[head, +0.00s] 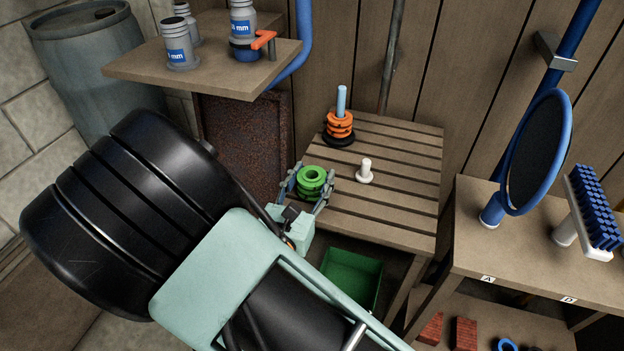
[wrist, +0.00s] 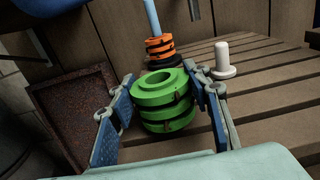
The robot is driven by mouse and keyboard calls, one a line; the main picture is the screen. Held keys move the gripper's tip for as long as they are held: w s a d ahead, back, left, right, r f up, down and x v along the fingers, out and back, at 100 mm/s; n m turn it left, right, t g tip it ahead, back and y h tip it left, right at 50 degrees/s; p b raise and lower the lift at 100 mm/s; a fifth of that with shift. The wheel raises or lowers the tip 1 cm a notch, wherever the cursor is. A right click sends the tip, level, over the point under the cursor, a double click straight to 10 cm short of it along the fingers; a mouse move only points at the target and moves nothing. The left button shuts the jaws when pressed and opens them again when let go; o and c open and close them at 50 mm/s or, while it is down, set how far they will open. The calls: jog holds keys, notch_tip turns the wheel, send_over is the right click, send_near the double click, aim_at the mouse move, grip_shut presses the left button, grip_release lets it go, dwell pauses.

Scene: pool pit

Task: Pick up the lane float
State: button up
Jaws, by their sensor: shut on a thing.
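The lane float is most likely the green ringed piece (head: 313,182), a short stack of thick green discs with dark gaps and a hole in the top. It shows between the fingers in the wrist view (wrist: 160,97). My gripper (head: 312,176) is shut on it, with one blue-padded finger on each side. The float is upright at the left edge of the slatted wooden bench (head: 400,190). I cannot tell whether it touches the slats or is just above them. The gripper (wrist: 159,77) hides little of it; its underside is hidden.
Behind it, orange rings (head: 340,126) sit on a light-blue post with a black base. A white peg (head: 366,171) stands to the right. A green bin (head: 352,278) is below the bench. A shelf with bottles (head: 200,70) overhangs at upper left. The bench's right side is clear.

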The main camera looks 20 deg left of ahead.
aim_at(312, 168)
jog(key=r+p, duration=0.1)
jog(key=r, duration=0.2)
jog(key=shift+s+r, duration=0.15)
jog(key=shift+s, duration=0.05)
jog(key=s+d+r+p, duration=0.2)
jog(key=s+r+p, duration=0.2)
jog(key=s+r, duration=0.4)
jog(key=s, duration=0.5)
jog(key=shift+s+d+r, duration=0.2)
jog(key=shift+d+r, duration=0.1)
jog(key=shift+r, duration=0.1)
jog(key=shift+p, duration=0.4)
